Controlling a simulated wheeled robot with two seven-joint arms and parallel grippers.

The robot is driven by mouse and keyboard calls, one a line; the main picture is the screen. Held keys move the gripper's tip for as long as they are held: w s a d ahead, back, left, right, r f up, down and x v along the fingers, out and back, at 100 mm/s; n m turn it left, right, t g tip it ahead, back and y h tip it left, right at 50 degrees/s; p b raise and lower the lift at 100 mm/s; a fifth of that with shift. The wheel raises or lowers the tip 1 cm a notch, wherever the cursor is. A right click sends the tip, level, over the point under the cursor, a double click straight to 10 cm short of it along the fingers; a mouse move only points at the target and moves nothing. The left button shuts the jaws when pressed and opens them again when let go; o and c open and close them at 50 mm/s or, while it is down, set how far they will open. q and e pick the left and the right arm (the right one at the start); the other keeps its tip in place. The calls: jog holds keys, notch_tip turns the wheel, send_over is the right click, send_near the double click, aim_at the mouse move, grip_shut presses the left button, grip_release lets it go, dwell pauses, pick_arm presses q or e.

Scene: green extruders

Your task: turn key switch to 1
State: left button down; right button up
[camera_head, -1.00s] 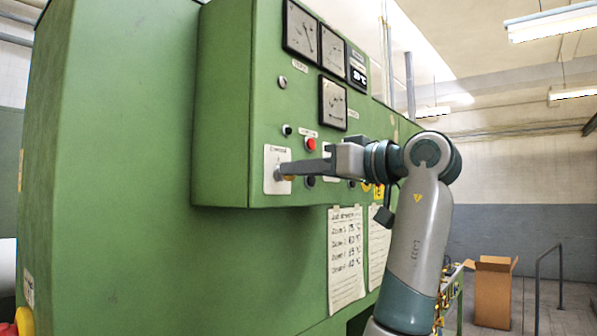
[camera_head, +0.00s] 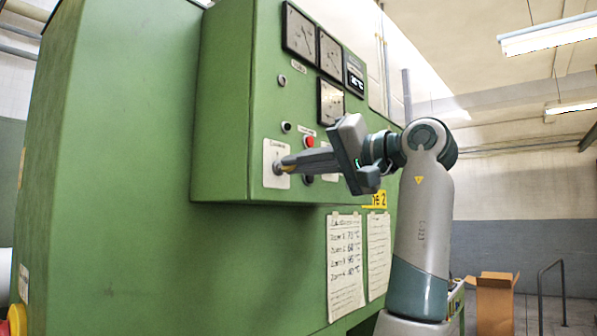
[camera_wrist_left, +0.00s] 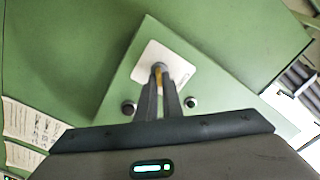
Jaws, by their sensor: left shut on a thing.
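The key switch (camera_head: 277,168) sits on a white label plate (camera_head: 270,181) at the lower left of the green control box. In the left wrist view the switch (camera_wrist_left: 158,67) is at the tips of my fingers, in the middle of the tilted plate (camera_wrist_left: 143,62). My left gripper (camera_head: 283,166) is shut on the key switch, its two fingers pointing at the panel. The fingers hide part of the switch, so I cannot read its position or the marks. My right gripper is not in view.
A red button (camera_head: 309,142) and a black knob (camera_head: 286,127) are close to the gripper. Dial gauges (camera_head: 300,32) are above. Paper sheets (camera_head: 345,262) hang below the box. A cardboard box (camera_head: 495,300) stands on the floor at the right.

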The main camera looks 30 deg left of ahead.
pick_arm(q)
jog(key=shift+m+b, duration=0.35)
jog(key=shift+m, duration=0.75)
jog(key=c, duration=1.9)
grip_release()
jog(key=shift+w, duration=0.1)
jog(key=shift+d+f, duration=0.1)
jog(key=shift+s+d+b, duration=0.25)
jog(key=shift+d+b, duration=0.5)
jog(key=shift+d, duration=2.15)
jog(key=shift+s+d+b, duration=0.2)
jog(key=shift+d+b, duration=0.6)
jog(key=shift+d, duration=2.05)
jog(key=shift+s+d+b, duration=0.25)
jog(key=shift+d+b, duration=0.5)
jog(key=shift+d, duration=2.15)
